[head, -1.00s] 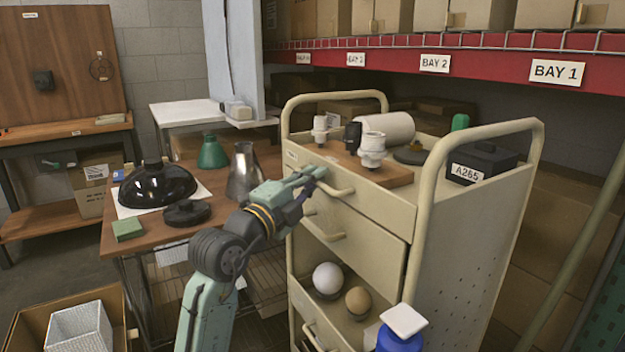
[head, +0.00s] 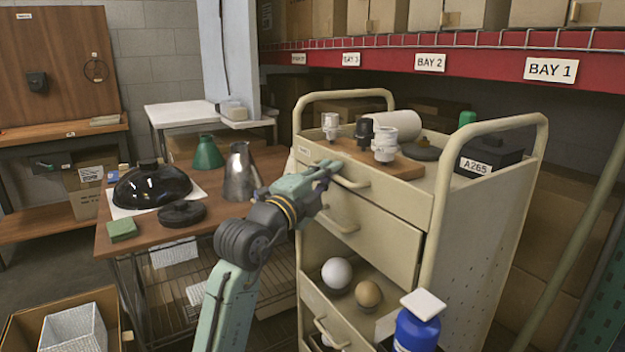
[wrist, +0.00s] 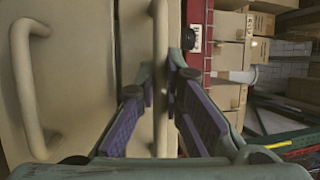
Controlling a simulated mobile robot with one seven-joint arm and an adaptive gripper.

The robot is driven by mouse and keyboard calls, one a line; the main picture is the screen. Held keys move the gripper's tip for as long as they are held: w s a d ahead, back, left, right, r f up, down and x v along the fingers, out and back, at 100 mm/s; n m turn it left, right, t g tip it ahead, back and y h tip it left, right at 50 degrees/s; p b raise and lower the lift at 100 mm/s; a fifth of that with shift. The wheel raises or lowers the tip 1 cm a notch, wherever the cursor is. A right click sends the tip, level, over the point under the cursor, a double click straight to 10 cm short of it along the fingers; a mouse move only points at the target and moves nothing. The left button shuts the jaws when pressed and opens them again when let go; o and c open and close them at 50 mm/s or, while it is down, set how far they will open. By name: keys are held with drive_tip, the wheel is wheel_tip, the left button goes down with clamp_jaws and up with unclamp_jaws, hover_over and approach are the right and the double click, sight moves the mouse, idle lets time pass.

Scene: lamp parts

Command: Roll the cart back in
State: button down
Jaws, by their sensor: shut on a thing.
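The cream cart (head: 480,230) stands right of centre in the head view, with drawers and a tubular handle frame at each end. My gripper (head: 328,172) is at the upper drawer's bar handle (head: 345,180) on the cart's front. In the wrist view the handle (wrist: 160,80) runs upright between my two purple-padded fingers (wrist: 161,105), and the gripper is shut on it. A second drawer handle (wrist: 28,85) shows at the left there. On the cart top are a wooden board (head: 370,155) with white and black lamp sockets, a white roll and a dark A265 box (head: 488,158).
Left of the cart is a wooden table (head: 225,215) with a black lamp shade (head: 150,186), a metal cone and a green cone. Shelving with a red beam (head: 465,66) stands behind. A blue bottle (head: 415,330) is on the cart's lower front. A cardboard box (head: 30,325) sits at lower left.

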drive_tip(key=w+d, duration=0.3)
drive_tip(key=d, duration=0.1)
drive_tip(key=w+d, duration=0.3)
drive_tip(key=d, duration=0.1)
drive_tip(key=w+d, duration=0.2)
drive_tip(key=d, duration=0.2)
drive_tip(key=shift+w+d+b, duration=0.15)
drive_tip(key=shift+w+b, duration=0.15)
drive_tip(key=shift+w, duration=0.1)
drive_tip(key=shift+w+d+r, duration=0.1)
drive_tip(key=c, duration=1.7)
unclamp_jaws()
drive_tip(key=shift+d, duration=0.1)
drive_tip(key=v, duration=1.2)
